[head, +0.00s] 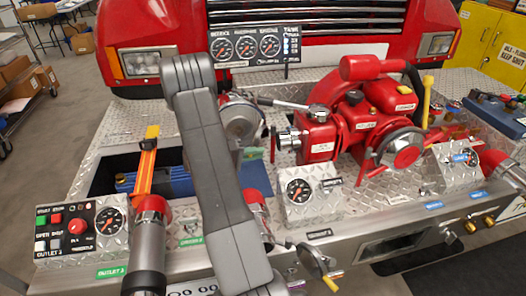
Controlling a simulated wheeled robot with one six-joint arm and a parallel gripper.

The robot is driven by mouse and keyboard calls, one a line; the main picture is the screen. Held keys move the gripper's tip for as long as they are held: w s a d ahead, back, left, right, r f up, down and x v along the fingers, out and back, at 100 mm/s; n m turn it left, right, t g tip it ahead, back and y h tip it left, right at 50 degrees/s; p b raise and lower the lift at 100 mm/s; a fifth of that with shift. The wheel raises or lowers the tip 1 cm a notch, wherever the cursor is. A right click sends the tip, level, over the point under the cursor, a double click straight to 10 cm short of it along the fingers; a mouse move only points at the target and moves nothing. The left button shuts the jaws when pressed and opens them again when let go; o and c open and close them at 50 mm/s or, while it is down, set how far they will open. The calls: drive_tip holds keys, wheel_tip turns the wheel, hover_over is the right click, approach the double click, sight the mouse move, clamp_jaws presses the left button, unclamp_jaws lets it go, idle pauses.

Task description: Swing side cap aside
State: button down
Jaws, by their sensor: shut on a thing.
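The red pump (352,120) sits on the diamond-plate bumper deck, right of centre. A silver side cap (289,140) shows at the left side of its body. My grey arm crosses the middle of the view and hides much of what lies behind it. My gripper (272,145) is a small dark shape at the cap's left, shut on the cap. The exact contact is too small to make out. A silver lever with a dark end lies above the cap, running to the pump's top.
A gauge box (299,190) stands below the cap. A control panel (82,228) is at the left, near an open recess with an orange strap (146,165). A gauge panel (243,47) stands behind. Red-collared outlets line the front edge.

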drive_tip(key=c, duration=1.4)
unclamp_jaws()
